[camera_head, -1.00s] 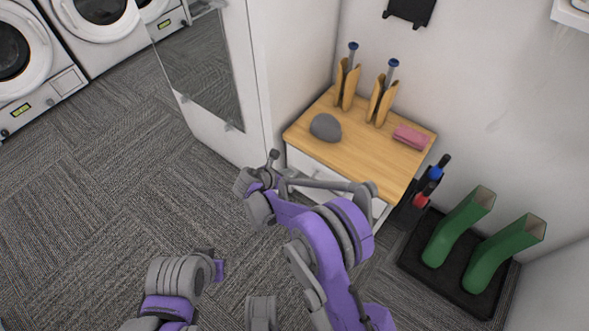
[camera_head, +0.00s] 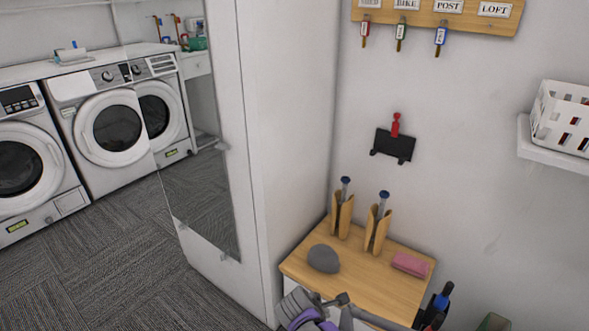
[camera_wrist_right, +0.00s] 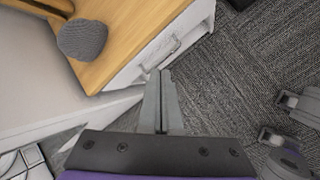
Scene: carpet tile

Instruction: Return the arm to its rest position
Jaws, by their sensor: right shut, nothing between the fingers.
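My right gripper (camera_wrist_right: 160,73) shows in the right wrist view, its two long grey fingers together with nothing between them. Its tips are near the white drawer front (camera_wrist_right: 172,38) of a low cabinet, in front of it in the picture; whether they touch cannot be told. In the head view only a grey and purple part of my right arm (camera_head: 305,310) shows at the bottom edge, in front of the cabinet, and the fingers are not clear there. My left gripper is not seen in the head view.
The cabinet's wooden top (camera_head: 363,288) holds a grey rounded lump (camera_head: 323,258), a pink folded cloth (camera_head: 411,264) and two wooden holders with blue-topped rods. A tall white cabinet (camera_head: 290,110) with a mirror stands left. Washing machines (camera_head: 113,125) are beyond open carpet (camera_head: 110,265).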

